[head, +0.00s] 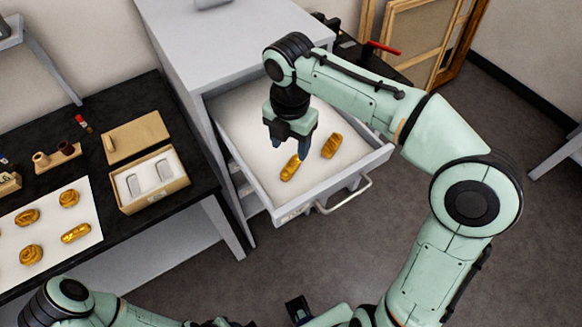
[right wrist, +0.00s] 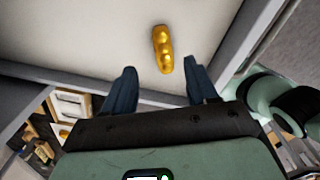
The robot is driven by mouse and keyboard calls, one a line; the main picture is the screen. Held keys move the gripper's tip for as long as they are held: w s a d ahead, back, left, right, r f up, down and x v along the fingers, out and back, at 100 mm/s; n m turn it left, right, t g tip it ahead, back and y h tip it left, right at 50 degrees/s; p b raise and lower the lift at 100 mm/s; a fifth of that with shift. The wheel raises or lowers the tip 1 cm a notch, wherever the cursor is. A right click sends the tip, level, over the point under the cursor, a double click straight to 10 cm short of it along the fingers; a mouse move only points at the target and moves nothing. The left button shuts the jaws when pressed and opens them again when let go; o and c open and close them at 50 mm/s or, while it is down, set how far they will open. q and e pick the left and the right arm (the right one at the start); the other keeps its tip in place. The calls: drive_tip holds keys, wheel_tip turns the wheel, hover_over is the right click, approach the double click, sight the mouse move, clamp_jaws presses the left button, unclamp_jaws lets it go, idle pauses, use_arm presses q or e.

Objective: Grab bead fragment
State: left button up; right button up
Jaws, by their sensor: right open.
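A gold bead fragment (head: 290,168), a short row of rounded beads, lies on the white floor of the open drawer (head: 240,130). It also shows in the right wrist view (right wrist: 162,48), beyond the fingertips and between their lines, nearer the right finger. My right gripper (head: 289,150) points down over the drawer, open and empty, close to the bead fragment. I cannot tell its exact height above it. My left arm shows only in part at the bottom edge of the head view, and its jaws cannot be made out.
A second gold fragment (head: 331,146) lies in the drawer to the right. The drawer walls and handle (head: 345,195) surround the space. On the black table at left are a white sheet (head: 50,236) with several gold fragments, an open padded box (head: 178,200) and its lid (head: 136,137).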

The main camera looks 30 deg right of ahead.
sight(292, 164)
drive_tip(key=f, duration=0.3)
drive_tip(key=f+b, duration=0.1)
drive_tip(key=f, duration=0.1)
drive_tip(key=shift+s, duration=0.4)
drive_tip(key=shift+f, duration=0.25)
clamp_jaws()
